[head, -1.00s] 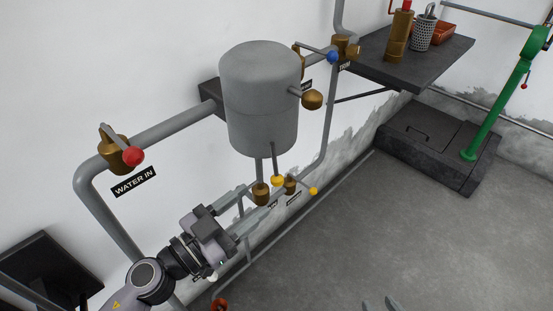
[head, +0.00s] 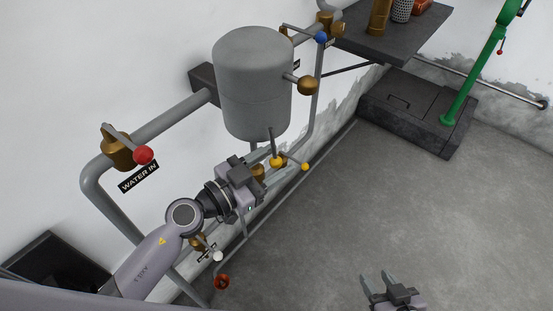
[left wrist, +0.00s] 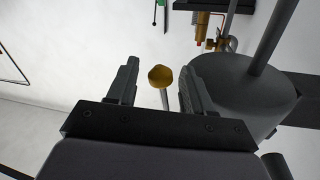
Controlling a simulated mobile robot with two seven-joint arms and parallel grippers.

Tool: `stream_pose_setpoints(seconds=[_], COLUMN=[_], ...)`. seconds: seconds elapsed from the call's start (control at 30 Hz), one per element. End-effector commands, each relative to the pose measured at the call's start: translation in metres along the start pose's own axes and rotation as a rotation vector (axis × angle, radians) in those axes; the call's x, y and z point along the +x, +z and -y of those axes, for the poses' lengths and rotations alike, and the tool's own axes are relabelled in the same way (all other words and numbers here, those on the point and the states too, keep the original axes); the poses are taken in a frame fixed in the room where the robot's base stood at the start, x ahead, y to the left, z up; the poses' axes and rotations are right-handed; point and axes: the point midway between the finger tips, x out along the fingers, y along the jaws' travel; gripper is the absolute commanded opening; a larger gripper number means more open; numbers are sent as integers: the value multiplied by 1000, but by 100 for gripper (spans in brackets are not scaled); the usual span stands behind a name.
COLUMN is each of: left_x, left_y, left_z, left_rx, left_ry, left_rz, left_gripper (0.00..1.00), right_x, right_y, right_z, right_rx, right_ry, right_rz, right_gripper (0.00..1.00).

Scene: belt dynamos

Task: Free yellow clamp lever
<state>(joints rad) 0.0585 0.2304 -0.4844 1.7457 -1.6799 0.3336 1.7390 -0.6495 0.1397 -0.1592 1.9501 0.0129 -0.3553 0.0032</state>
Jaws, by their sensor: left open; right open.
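Two yellow knobs show under the grey tank in the head view. One yellow knob (head: 277,162) is at the lower end of a grey rod; the other yellow knob (head: 305,167) is a little to the right. I cannot tell which belongs to the clamp lever. My left gripper (head: 273,168) is open, its fingers reaching toward the nearer knob. In the left wrist view a yellow knob (left wrist: 160,76) on a grey stem shows in the gap between the open fingers (left wrist: 157,85); no contact is visible. My right gripper (head: 378,280) is open and empty over the floor.
The grey tank (head: 253,85) stands just above my left gripper. Pipes run along the wall, with a red-knobbed valve (head: 125,149) labelled WATER IN. A blue-knobbed valve (head: 320,38), a dark shelf (head: 385,50) and a green post (head: 478,80) are farther right. The floor (head: 430,200) is clear.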

Motion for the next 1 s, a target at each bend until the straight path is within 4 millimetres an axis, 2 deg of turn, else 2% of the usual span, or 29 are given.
stream_pose_setpoints(seconds=[0.13,0.37,0.4,0.53,0.57,0.77,1.0], left_x=[9,10,10,10,10,10,14], left_y=[0,0,0,0,0,1,4], left_z=[0,0,0,0,0,0,0], left_rx=[1,1,1,1,1,2,8], left_ry=[0,0,0,0,0,0,-7], left_rz=[0,0,0,0,0,-2,-41], left_gripper=[51,51,48,5,0,0,0], right_x=[1,1,1,1,1,1,11], right_y=[0,0,0,0,0,2,12], right_z=[0,0,0,0,0,0,1], right_rx=[1,2,2,2,2,1,8], right_ry=[-1,-1,-1,-1,-1,-1,-3], right_rz=[0,1,1,0,0,0,2], right_gripper=[43,43,43,43,43,43,43])
